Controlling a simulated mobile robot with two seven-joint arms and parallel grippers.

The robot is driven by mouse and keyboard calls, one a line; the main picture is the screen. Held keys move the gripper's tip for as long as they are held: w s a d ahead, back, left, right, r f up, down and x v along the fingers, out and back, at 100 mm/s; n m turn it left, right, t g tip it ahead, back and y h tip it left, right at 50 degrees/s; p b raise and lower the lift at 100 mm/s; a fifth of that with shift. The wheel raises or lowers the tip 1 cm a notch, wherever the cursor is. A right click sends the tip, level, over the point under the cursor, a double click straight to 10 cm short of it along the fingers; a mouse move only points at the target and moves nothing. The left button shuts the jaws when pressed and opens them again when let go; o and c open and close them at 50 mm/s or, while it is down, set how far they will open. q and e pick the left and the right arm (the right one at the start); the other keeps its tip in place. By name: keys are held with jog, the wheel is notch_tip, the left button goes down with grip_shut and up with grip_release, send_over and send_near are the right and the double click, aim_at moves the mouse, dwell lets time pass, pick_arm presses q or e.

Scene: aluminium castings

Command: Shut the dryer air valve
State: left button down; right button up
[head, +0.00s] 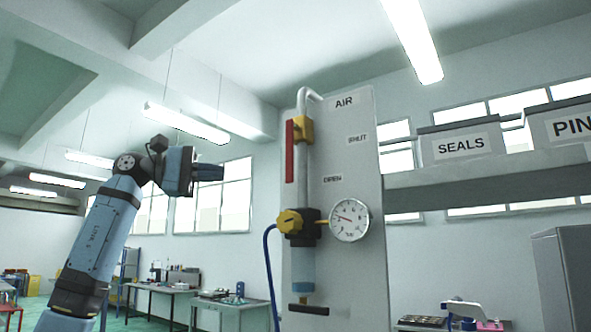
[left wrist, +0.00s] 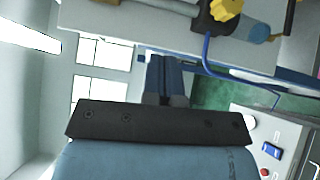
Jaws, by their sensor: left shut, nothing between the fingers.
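The dryer air valve is a yellow valve body (head: 302,130) on a grey pipe that runs down a grey panel (head: 350,270) marked AIR. Its red lever (head: 290,152) hangs straight down, along the pipe, with its lower end near the height of the OPEN label (head: 332,180). The SHUT label (head: 357,139) is higher, to the right of the pipe. My left gripper (head: 210,172) is shut and empty, left of the lever and apart from it, pointing right. Its closed fingers also show in the left wrist view (left wrist: 166,75), where the lever is out of view. My right gripper is not in view.
Below the valve are a yellow regulator knob (head: 290,222), which also shows in the left wrist view (left wrist: 226,14), a pressure gauge (head: 349,220) and a blue hose (head: 269,270). A shelf (head: 480,188) with a SEALS box (head: 460,145) is at right. Air between gripper and lever is clear.

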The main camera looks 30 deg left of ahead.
pick_arm(q)
jog(key=r, duration=0.1)
jog(key=p, duration=0.3)
send_near(290, 150)
jog(key=w+d+f, duration=0.3)
jog(key=w+d, duration=0.1)
jog(key=w, duration=0.1)
jog(key=shift+w+r+t, duration=0.15)
jog(key=shift+t, duration=0.15)
jog(key=shift+y, duration=0.3)
jog(key=shift+d+b, duration=0.2)
jog(key=shift+b, duration=0.1)
